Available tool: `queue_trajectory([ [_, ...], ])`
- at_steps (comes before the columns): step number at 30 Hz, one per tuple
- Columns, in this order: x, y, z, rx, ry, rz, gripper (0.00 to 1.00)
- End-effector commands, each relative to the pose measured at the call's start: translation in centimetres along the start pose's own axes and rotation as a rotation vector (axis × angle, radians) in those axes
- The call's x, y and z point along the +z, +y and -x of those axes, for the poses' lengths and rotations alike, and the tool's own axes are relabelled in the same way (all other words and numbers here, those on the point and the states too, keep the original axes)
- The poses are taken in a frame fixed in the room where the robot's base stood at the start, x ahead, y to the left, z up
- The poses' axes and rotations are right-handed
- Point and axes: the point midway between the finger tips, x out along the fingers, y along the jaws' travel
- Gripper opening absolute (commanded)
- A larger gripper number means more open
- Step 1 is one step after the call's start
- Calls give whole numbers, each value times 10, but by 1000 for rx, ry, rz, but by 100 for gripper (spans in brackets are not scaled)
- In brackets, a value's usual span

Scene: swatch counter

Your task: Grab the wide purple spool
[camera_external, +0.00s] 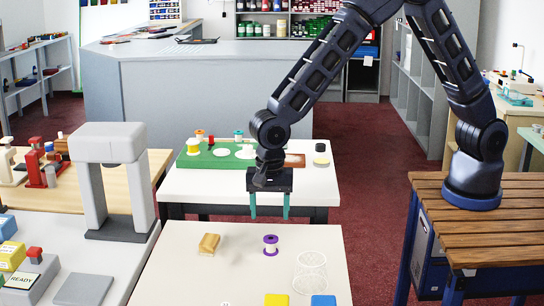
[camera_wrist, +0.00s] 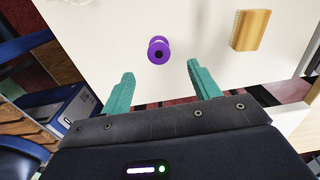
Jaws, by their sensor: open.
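The purple spool (camera_external: 270,245) stands upright on the white front table (camera_external: 190,270), right of its middle. It has wide flanges and a narrower waist. It also shows in the wrist view (camera_wrist: 158,50), seen partly from above, beyond the fingertips and between their lines. My gripper (camera_external: 269,217) is open, with two teal fingers pointing down. In the external view it hangs above the far part of the table, near the spool and apart from it. In the wrist view my gripper (camera_wrist: 157,68) has nothing between its fingers.
Yellow (camera_external: 276,300) and blue (camera_external: 323,300) squares lie at the front. A green board (camera_external: 215,160) with spools is behind.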

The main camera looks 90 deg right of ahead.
Motion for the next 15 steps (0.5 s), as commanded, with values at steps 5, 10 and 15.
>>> queue_trajectory([
  [5,-1,1,-26,4,1,1,61],
  [10,0,1,-45,2,0,3,61],
  [15,-1,1,-53,1,0,2,61],
])
